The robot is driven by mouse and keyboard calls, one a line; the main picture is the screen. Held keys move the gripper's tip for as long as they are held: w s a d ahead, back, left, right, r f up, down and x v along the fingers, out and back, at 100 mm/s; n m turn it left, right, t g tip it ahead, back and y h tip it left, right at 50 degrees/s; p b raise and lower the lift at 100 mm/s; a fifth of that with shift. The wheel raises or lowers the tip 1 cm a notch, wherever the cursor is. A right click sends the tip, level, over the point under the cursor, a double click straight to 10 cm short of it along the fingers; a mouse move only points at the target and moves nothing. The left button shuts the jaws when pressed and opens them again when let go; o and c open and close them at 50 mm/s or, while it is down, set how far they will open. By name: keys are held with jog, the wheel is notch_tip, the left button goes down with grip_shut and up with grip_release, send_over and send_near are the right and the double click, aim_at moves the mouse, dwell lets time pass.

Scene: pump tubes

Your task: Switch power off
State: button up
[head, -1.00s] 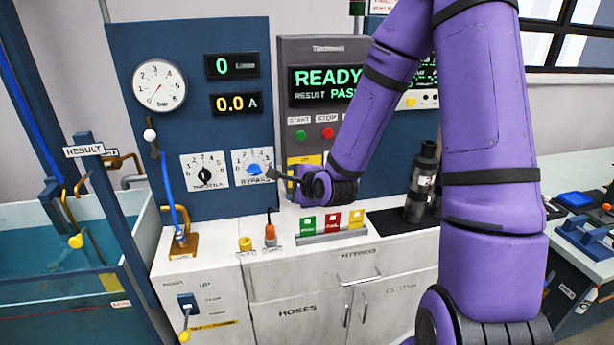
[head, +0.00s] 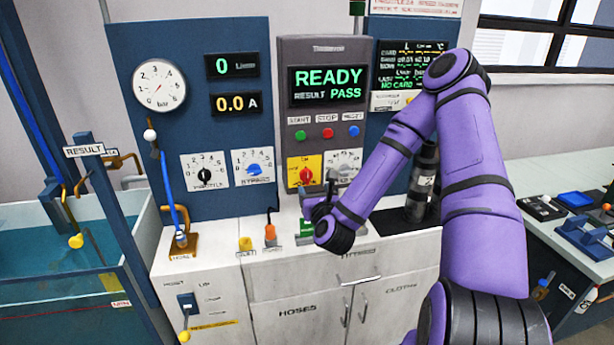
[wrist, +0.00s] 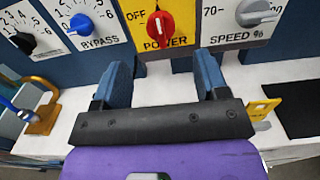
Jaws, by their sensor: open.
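The red power knob (head: 305,174) sits on a yellow plate (head: 293,163) on the panel, below the READY screen. In the wrist view, the red knob (wrist: 158,28) stands upright on its plate, with OFF to its left and POWER below it. My gripper (wrist: 163,63) is open and empty. Its two fingers are spread below the knob, apart from it. In the head view, my gripper (head: 325,188) is partly hidden by its own wrist, in front of the right part of the panel.
The blue bypass knob (wrist: 81,24) is to the left and the grey speed knob (wrist: 256,12) to the right. Cards in a rack (head: 305,228) stand on the counter below, partly hidden by my wrist. A dark cylinder (head: 422,180) stands at right behind my arm.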

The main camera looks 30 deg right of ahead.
aim_at(308, 177)
jog(key=x, duration=0.9)
jog(key=shift+w+d, duration=0.1)
jog(key=shift+w, duration=0.25)
jog(key=c, duration=0.9)
